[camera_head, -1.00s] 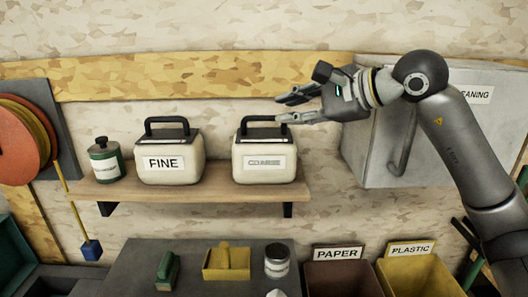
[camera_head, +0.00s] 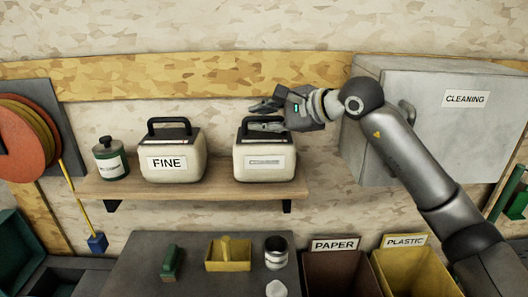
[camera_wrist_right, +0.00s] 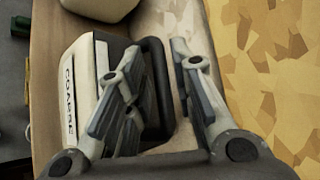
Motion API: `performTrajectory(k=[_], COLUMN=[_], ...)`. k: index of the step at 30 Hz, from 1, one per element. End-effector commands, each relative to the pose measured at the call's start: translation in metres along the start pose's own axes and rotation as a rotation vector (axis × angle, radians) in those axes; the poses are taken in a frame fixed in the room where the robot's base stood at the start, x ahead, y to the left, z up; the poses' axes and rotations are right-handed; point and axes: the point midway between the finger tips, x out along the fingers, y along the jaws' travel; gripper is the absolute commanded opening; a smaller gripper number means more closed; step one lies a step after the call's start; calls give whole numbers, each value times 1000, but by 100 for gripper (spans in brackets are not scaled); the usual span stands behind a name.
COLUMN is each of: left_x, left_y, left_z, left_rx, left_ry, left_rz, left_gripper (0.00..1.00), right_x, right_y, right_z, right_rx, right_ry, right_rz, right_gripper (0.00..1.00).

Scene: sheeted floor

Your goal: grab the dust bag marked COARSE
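The cream dust bag marked COARSE (camera_head: 264,172), with a dark top and black handle, stands upright on the wooden shelf (camera_head: 225,193). Its label is faint in the head view but reads COARSE in the right wrist view (camera_wrist_right: 85,75). My right gripper (camera_head: 262,116) is open at the bag's handle. In the right wrist view, the black handle (camera_wrist_right: 157,75) shows between the two spread fingers (camera_wrist_right: 165,90); I cannot tell whether they touch it. The gripper partly hides the handle in the head view. My left gripper is out of view.
The similar FINE bag (camera_head: 172,162) and a green canister (camera_head: 111,160) stand left on the shelf. The grey CLEANING cabinet (camera_head: 450,135) is right, behind my right arm. Below are a grey worktop (camera_head: 200,285) and PAPER (camera_head: 340,270) and PLASTIC (camera_head: 410,275) bins.

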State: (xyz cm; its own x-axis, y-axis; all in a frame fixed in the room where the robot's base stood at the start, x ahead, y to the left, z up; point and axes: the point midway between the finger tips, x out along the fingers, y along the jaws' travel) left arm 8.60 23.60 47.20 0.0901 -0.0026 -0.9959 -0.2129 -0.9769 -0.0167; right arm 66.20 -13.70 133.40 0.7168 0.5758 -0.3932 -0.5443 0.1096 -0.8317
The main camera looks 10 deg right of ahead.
Motion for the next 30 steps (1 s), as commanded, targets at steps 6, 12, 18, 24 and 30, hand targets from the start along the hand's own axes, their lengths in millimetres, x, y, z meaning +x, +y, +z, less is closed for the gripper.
performTrajectory(k=[6,12,18,24,30], left_x=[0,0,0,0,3], left_y=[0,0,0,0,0], left_z=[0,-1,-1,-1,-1], left_rx=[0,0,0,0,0], left_ry=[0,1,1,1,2], left_rz=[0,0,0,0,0], left_gripper=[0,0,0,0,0], right_x=[0,0,-1,-2,-5], right_y=[0,0,-1,-2,-11], right_z=[0,0,1,1,5], right_rx=[0,0,0,0,0], right_ry=[0,0,-1,-1,-2], right_rz=[0,0,-3,-3,-5], right_gripper=[0,0,0,0,0])
